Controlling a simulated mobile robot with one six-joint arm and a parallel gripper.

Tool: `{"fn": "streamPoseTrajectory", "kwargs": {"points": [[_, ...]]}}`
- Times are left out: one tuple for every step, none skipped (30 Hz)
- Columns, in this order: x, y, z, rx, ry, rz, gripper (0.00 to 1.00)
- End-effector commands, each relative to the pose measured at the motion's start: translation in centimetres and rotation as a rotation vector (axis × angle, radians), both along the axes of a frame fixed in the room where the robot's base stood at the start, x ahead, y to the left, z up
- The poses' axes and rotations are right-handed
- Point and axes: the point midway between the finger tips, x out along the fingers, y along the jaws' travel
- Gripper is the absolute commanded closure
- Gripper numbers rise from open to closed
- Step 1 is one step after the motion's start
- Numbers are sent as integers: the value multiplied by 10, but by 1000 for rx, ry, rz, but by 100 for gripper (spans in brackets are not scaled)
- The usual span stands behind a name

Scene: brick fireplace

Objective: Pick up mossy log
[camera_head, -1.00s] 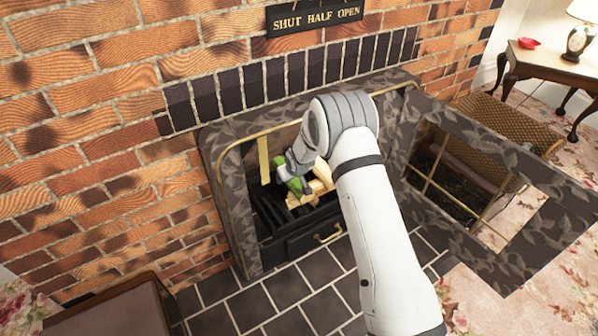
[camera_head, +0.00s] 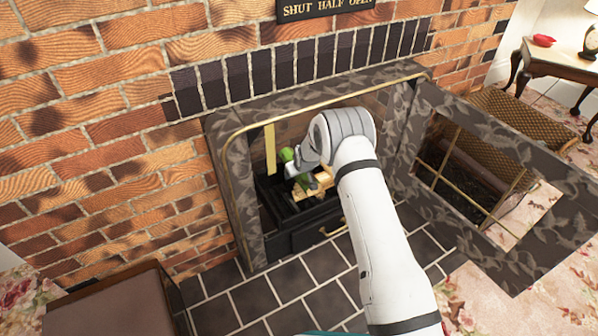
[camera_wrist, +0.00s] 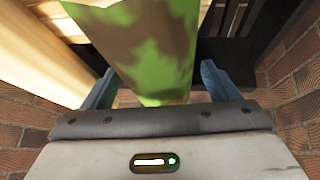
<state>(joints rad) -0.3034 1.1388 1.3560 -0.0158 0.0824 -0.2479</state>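A green and brown mossy log (camera_wrist: 157,55) fills the upper middle of the wrist view. It also shows in the head view (camera_head: 288,155), in the fireplace opening over the dark grate. My gripper (camera_wrist: 162,72) has its two blue fingers apart, one on each side of the log.
Pale split logs (camera_head: 311,189) lie in the black grate (camera_head: 300,240), which has a drawer below. The fireplace surround (camera_head: 236,195) frames the opening closely. A patterned open frame (camera_head: 545,235) stands at the right. Dark hearth tiles (camera_head: 265,300) are clear in front.

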Motion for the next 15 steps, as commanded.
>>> {"fn": "streamPoseTrajectory", "kwargs": {"points": [[0, 0, 0, 0, 0, 0, 23], [0, 0, 0, 0, 0, 0, 25], [0, 0, 0, 0, 0, 0, 29], [0, 0, 0, 0, 0, 0, 31], [0, 0, 0, 0, 0, 0, 34], [0, 0, 0, 0, 0, 0, 37], [0, -1, 0, 0, 0, 0, 39], [0, -1, 0, 0, 0, 0, 42], [0, -1, 0, 0, 0, 0, 45], [0, -1, 0, 0, 0, 0, 47], [0, -1, 0, 0, 0, 0, 50], [0, -1, 0, 0, 0, 0, 53], [0, -1, 0, 1, 0, -1, 56], [0, -1, 0, 0, 1, 0, 58], [0, -1, 0, 0, 1, 0, 61]]}}
